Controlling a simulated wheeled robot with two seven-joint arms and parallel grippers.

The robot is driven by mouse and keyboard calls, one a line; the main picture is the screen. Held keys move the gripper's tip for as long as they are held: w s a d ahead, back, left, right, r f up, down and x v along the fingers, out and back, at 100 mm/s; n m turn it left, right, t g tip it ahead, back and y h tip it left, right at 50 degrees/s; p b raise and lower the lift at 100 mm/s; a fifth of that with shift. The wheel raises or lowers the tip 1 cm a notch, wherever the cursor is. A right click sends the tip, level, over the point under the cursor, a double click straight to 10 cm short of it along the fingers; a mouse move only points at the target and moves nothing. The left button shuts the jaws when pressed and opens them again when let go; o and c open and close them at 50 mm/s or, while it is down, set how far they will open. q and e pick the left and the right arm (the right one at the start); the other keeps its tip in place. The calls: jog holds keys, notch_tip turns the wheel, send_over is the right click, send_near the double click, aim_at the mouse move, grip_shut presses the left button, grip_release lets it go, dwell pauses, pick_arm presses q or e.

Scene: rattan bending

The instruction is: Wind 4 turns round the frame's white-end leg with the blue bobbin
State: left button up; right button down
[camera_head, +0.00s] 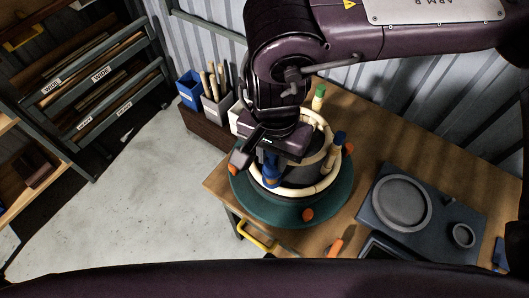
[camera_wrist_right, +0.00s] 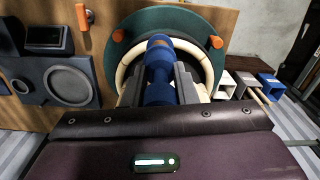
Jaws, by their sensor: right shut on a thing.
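My right gripper (camera_head: 264,158) comes down over the near left part of the round cream frame (camera_head: 296,191). It is shut on the blue bobbin (camera_head: 271,174), which stands between its fingers. In the right wrist view the bobbin (camera_wrist_right: 158,65) sits upright between the two grey fingers, in front of the cream ring (camera_wrist_right: 205,70). A leg with a blue end (camera_head: 339,138) and a leg with a green end (camera_head: 319,92) stand on the frame. I cannot make out the white-end leg or any wound strand; my arm and gripper hide part of the ring. My left gripper is not in view.
The frame sits on a green round base (camera_head: 262,211) with orange knobs (camera_head: 308,214), on a wooden table (camera_head: 365,115). A dark tray with a round dish (camera_head: 402,203) lies to the right. Bins (camera_head: 190,88) stand behind left. Clear floor lies left.

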jog(key=shift+d, duration=0.15)
notch_tip(320, 180, up, 11)
jog(key=p, duration=0.9)
jog(key=shift+r, duration=0.1)
jog(key=shift+f, duration=0.2)
